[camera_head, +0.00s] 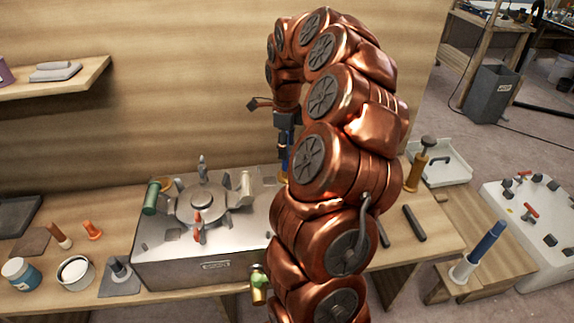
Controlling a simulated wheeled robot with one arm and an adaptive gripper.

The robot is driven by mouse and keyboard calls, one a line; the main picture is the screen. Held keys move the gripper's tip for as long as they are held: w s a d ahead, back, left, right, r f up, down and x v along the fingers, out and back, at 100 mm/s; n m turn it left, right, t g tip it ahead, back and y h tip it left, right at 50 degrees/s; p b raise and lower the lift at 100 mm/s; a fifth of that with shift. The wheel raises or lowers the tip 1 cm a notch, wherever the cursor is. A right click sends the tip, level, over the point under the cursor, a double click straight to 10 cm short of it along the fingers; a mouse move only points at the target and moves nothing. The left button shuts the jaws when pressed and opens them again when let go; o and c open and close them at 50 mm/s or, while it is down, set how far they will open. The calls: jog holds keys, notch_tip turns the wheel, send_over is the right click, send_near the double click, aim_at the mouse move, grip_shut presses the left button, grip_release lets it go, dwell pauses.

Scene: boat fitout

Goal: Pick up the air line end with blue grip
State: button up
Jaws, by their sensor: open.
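A slim upright piece with a blue section (285,152) shows just left of my copper arm, behind the grey metal unit (200,268). It may be the air line end with the blue grip, but it is small and partly covered by my arm. My gripper (284,128) is open, pointing down at the top of this piece. The fingers are too small and dark to tell whether they touch it or surround it. A larger blue-topped cylinder with a white lower part (478,252) stands at the right; I cannot tell whether it is an air line part.
My arm hides the middle of the bench. A green-banded brass fitting (259,285) stands at the bench front. A white bowl (75,272) and a blue-labelled jar (21,273) stand at left. A brass piece with a dark knob (418,168) and a white tray (447,165) are at right.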

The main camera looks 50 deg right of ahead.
aim_at(287, 162)
jog(key=shift+s+a+f+p, duration=0.15)
jog(key=shift+f+p, duration=0.3)
jog(key=shift+f, duration=0.65)
jog(key=shift+s+a+f+p, duration=0.1)
jog(key=shift+f+p, duration=0.3)
jog(key=shift+f, duration=0.65)
grip_shut()
